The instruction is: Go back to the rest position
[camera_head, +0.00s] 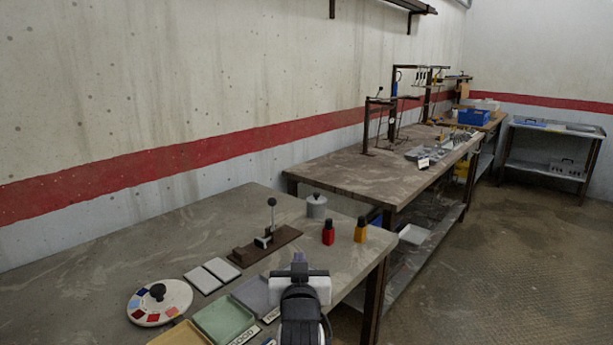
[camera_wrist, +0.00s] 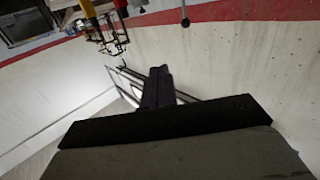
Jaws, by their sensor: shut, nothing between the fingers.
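My gripper (camera_head: 299,262) is over the front right part of the near workbench (camera_head: 90,250), seen from behind in the head view. In the wrist view my gripper (camera_wrist: 158,85) shows its dark fingers together with nothing between them. It holds nothing and appears apart from the things on the bench. The wrist view is tilted and looks past the fingers toward the wall and distant racks.
The near bench holds a round colour dial (camera_head: 159,302), a lever fixture (camera_head: 267,240), a grey lidded pot (camera_head: 316,206), a red bottle (camera_head: 328,232), a yellow bottle (camera_head: 361,230) and a green tray (camera_head: 222,318). A second bench (camera_head: 345,175) stands beyond. Open floor lies right.

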